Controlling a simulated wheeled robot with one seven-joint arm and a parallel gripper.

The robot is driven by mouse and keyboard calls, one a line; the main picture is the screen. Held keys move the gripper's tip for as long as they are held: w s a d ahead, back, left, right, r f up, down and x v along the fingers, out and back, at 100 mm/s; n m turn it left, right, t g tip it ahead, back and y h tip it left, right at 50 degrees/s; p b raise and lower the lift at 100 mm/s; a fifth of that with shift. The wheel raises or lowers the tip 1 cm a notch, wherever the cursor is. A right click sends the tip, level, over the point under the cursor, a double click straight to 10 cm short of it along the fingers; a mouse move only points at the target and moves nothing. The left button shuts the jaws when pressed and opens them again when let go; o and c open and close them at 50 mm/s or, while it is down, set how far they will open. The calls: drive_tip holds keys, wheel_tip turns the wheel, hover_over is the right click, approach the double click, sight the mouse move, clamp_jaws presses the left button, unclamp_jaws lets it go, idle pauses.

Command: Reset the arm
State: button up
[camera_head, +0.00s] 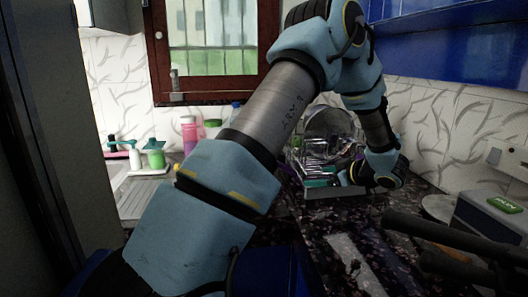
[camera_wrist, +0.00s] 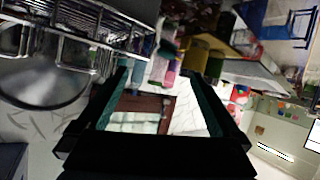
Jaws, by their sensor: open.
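My arm reaches up from the bottom of the head view, bends at the top right and comes down over the counter. My gripper (camera_head: 345,178) is in front of the dish rack (camera_head: 334,193) at the back of the counter and points left. In the wrist view my gripper (camera_wrist: 162,78) has its two dark fingers wide apart, with dark green inner faces. Nothing is held between them; the window (camera_wrist: 140,110) and bottles show through the gap. The fingertips are small and partly lost against the rack in the head view.
A pink bottle (camera_head: 189,134) and other bottles stand by the window, partly behind my arm. A green-topped dispenser (camera_head: 154,154) stands at the left by the sink. A grey appliance (camera_head: 494,216) and dark handles (camera_head: 440,235) lie at the right. The dark counter (camera_head: 315,225) has some bare room.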

drive_tip(key=w+a+r+m+h, duration=0.3)
drive_tip(key=a+r+m+h, duration=0.25)
drive_tip(key=h, duration=0.35)
drive_tip(key=s+a+f+m+g, duration=0.2)
drive_tip(key=s+a+g, duration=0.2)
drive_tip(key=s+a, duration=0.5)
drive_tip(key=s+a+f+m+g+y, duration=0.1)
drive_tip(key=s+a+f+m+g, duration=0.2)
drive_tip(key=s+a, duration=0.6)
drive_tip(key=s+g, duration=0.2)
drive_tip(key=s, duration=0.4)
drive_tip(key=shift+a, duration=0.3)
drive_tip(key=shift+s, duration=0.1)
